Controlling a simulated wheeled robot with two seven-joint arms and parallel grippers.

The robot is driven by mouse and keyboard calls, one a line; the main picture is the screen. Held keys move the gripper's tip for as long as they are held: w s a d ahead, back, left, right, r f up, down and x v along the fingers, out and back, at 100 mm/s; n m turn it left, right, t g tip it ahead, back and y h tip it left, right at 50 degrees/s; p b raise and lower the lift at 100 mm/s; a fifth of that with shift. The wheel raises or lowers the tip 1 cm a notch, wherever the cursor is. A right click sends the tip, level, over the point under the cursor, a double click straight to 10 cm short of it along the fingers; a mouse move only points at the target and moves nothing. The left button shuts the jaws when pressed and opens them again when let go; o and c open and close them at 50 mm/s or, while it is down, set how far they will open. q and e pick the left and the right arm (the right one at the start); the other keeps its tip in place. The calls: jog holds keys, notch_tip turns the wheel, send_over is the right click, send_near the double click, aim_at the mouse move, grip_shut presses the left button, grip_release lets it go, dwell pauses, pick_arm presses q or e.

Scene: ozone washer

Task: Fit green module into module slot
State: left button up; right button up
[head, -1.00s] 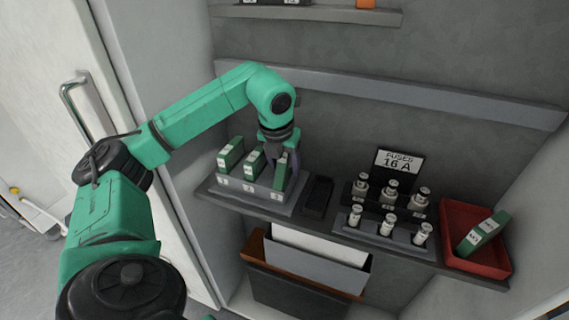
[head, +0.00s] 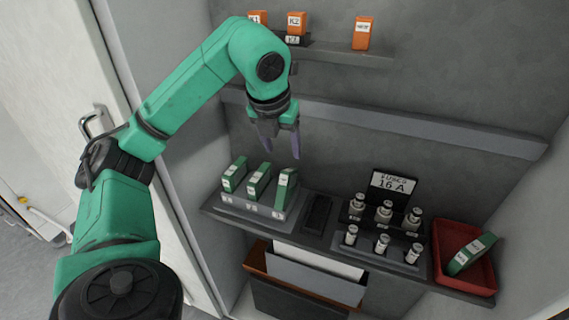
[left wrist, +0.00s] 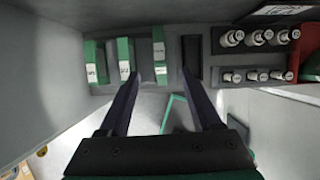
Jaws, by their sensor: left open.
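Three green modules stand side by side in the grey slot block (head: 238,207) on the shelf: a left one (head: 234,174), a middle one (head: 259,181) and a right one (head: 285,189). The right module stands upright in the block; I cannot tell how deep it sits. In the left wrist view the right module (left wrist: 159,55) shows between my fingers, with the middle module (left wrist: 124,60) near the left finger. Another green module (head: 471,253) leans in the red tray (head: 450,283). My left gripper (head: 281,152) is open and empty above the block, clear of the modules.
A dark narrow holder (head: 317,213) stands right of the block. Several fuses stand in racks (head: 378,247) beside a "16 A" sign (head: 392,187). A grey rail (head: 420,127) crosses the back wall. Orange relays (head: 362,33) stand on the upper shelf.

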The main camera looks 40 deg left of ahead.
pick_arm(q)
send_over(289, 178)
jog(key=f, duration=0.3)
jog(key=a+f, duration=0.1)
jog(key=shift+s+f, duration=0.25)
jog(key=shift+s, duration=0.1)
jog(key=p+x, duration=0.2)
jog(key=x, duration=0.6)
jog(key=shift+f+p, duration=0.35)
jog(key=shift+w+a+f, duration=0.1)
jog(key=shift+w+f, duration=0.15)
jog(key=shift+f, duration=0.2)
grip_shut()
pick_arm(e)
notch_tip(289, 178, up, 4)
jog(key=shift+f, duration=0.25)
